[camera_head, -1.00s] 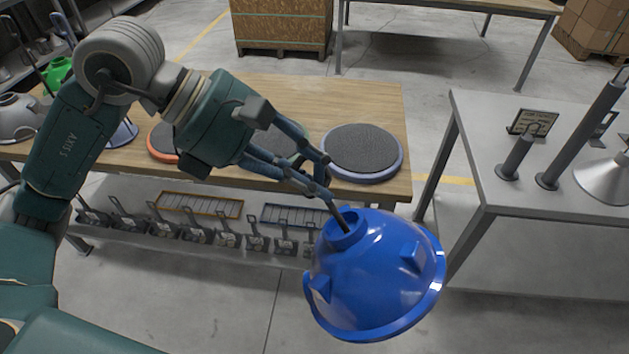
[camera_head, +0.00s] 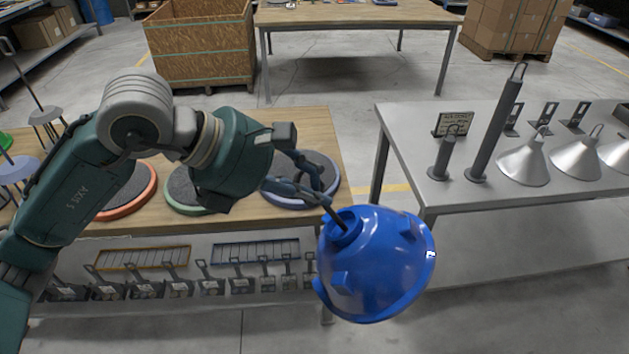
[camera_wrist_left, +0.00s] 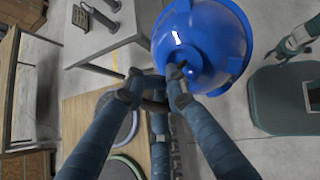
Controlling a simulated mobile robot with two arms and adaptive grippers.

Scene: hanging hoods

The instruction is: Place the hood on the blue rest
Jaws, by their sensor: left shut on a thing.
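A glossy blue hood (camera_head: 375,265) hangs tilted from my left gripper (camera_head: 328,203), which is shut on the stem at its top. The hood is in the air in front of the wooden table's right corner, apart from the table. The blue rest (camera_head: 318,165), a round dark pad with a blue rim, lies at that table's right end, partly hidden behind my left gripper. In the left wrist view the hood (camera_wrist_left: 205,45) shows beyond the fingers and the rest (camera_wrist_left: 127,125) lies lower left. My right gripper (camera_wrist_left: 278,53) shows small at right, its opening unclear.
An orange-rimmed rest (camera_head: 125,190) and a green-rimmed rest (camera_head: 180,190) lie left on the wooden table (camera_head: 225,228). A grey table (camera_head: 400,125) at right bears posts and metal hoods (camera_head: 523,165). A floor gap separates the tables.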

